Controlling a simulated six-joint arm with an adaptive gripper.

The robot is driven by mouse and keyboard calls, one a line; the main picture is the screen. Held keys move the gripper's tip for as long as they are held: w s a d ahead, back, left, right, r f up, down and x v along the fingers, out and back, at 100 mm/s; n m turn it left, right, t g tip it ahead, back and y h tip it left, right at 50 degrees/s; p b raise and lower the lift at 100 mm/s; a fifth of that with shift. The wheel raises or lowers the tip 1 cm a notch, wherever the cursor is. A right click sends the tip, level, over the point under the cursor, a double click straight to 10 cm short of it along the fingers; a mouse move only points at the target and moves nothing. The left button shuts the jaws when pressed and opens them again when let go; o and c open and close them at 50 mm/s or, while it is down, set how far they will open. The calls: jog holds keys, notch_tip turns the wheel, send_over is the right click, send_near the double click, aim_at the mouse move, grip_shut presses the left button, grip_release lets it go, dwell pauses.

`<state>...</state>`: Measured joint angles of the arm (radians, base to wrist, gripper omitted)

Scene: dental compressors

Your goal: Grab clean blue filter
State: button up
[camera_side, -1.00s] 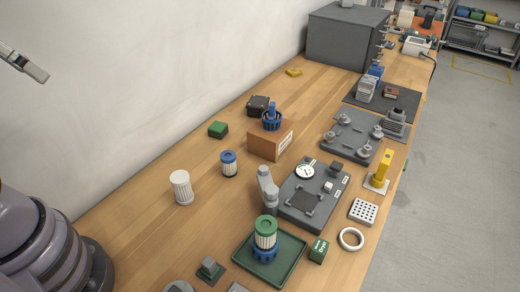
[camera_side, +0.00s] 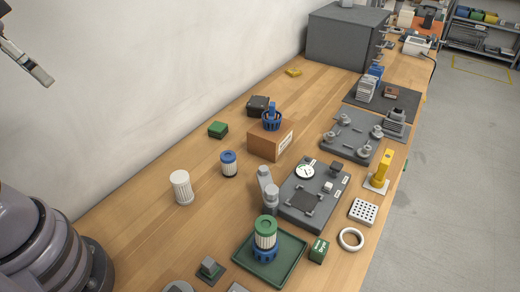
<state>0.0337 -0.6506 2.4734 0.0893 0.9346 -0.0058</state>
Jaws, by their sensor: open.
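A filter with a blue cap and white pleated body (camera_side: 229,164) stands upright on the wooden bench, left of the middle. An all-white pleated filter (camera_side: 181,187) stands to its left and nearer. A green-capped filter (camera_side: 265,232) sits in a blue holder (camera_side: 264,254) on a green tray (camera_side: 287,270). My gripper (camera_side: 46,78) is at the upper left, in front of the wall, high above the bench and well away from the filters. It is open, with nothing visible in it.
A brown box (camera_side: 262,145) bearing a blue basket-like part (camera_side: 271,120) stands behind the blue-capped filter. A grey plate with a gauge (camera_side: 322,208) lies to its right. A green block (camera_side: 218,130) is behind it. Bench between the blue and white filters is clear.

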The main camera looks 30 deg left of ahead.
jog(key=w+a+f+m+g+y, duration=0.3)
jog(key=w+f+m+g+y, duration=0.1)
jog(key=w, duration=0.1)
jog(key=m+t+y, duration=0.6)
jog(key=m+t, duration=0.8)
jog(key=m, duration=1)
send_over(228, 164)
jog(key=v, duration=0.3)
notch_tip(228, 164, down, 26)
notch_tip(228, 164, down, 5)
jog(key=shift+r, duration=0.2)
jog(key=shift+f, duration=0.65)
jog(key=x, duration=0.2)
jog(key=f+x, duration=0.1)
jog(key=x, duration=0.1)
jog(key=shift+w+a, duration=0.3)
jog(key=shift+w, duration=0.15)
jog(key=c, duration=1.2)
